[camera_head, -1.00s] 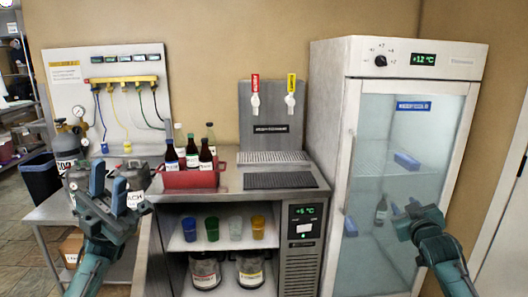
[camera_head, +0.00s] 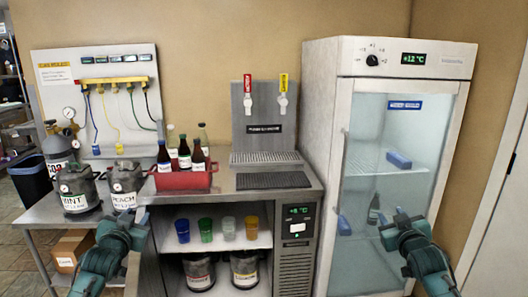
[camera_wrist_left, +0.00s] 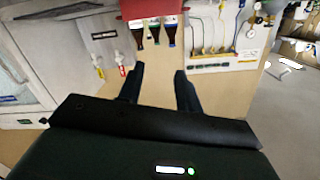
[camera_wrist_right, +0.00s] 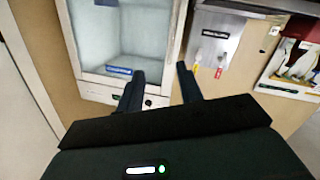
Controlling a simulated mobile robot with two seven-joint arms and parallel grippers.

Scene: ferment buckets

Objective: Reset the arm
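My left gripper (camera_head: 140,217) is in front of the counter's left part, below the peach bucket, in the head view. In the left wrist view (camera_wrist_left: 157,84) its two fingers stand apart with nothing between them. My right gripper (camera_head: 400,218) is in front of the fridge's glass door in the head view. In the right wrist view (camera_wrist_right: 160,82) its fingers are also apart and empty. Neither gripper appears to touch anything.
A mint bucket (camera_head: 77,190) and a peach bucket (camera_head: 124,183) stand on the left table. A red crate of bottles (camera_head: 183,181) sits on the counter. The fridge (camera_head: 318,115) stands right.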

